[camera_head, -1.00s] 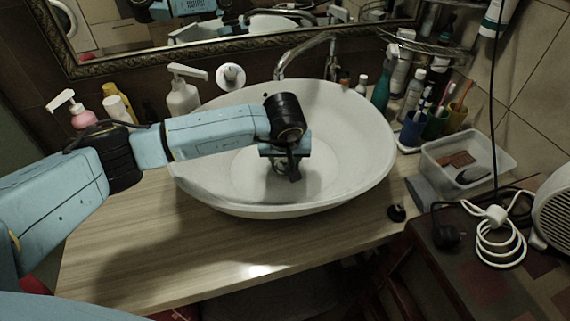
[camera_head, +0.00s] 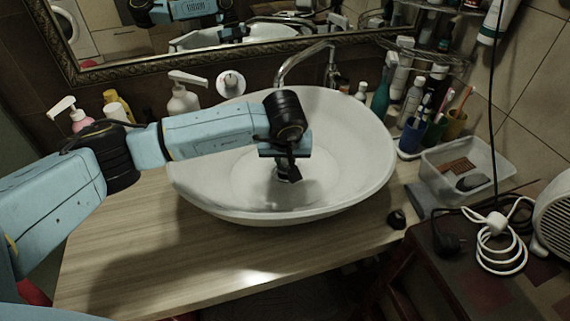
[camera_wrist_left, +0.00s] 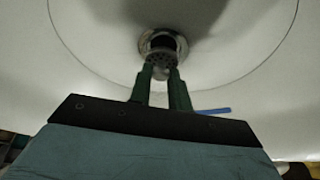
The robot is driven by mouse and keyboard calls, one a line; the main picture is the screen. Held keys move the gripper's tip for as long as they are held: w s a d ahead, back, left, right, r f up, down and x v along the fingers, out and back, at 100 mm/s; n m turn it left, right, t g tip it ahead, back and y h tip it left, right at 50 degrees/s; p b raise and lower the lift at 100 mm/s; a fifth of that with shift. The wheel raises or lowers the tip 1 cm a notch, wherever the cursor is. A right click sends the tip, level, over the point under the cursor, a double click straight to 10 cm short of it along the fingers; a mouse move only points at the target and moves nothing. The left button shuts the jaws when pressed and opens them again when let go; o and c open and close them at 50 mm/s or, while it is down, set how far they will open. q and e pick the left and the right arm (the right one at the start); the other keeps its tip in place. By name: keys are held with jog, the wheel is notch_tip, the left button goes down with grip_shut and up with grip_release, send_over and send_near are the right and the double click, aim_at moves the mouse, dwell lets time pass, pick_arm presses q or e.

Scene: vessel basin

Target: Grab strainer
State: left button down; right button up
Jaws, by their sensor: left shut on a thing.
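The strainer (camera_wrist_left: 162,46) is a small round metal piece with holes, seen at the drain of the white basin (camera_head: 350,135). In the head view it is mostly hidden by my gripper. My left gripper (camera_head: 287,176) reaches down into the basin from the left. In the left wrist view its two dark fingers (camera_wrist_left: 163,74) are shut on the strainer's small knob at the near side of the drain. I cannot tell whether the strainer is lifted from the drain. My right gripper is not in view.
Soap bottles (camera_head: 183,97) stand behind the basin, with the faucet (camera_head: 308,62) at its back. Several bottles and brush cups (camera_head: 411,131) stand at the right, beside a clear plastic box (camera_head: 468,168). The wooden counter front (camera_head: 190,250) is clear.

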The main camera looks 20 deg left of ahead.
pick_arm(q)
notch_tip(320, 180, up, 8)
jog(key=shift+r, duration=0.1)
notch_tip(320, 180, up, 7)
jog(key=p, duration=0.8)
send_over(285, 161)
jog(key=shift+r, duration=0.2)
jog(key=shift+s+f+b, duration=0.1)
jog(key=shift+b, duration=0.2)
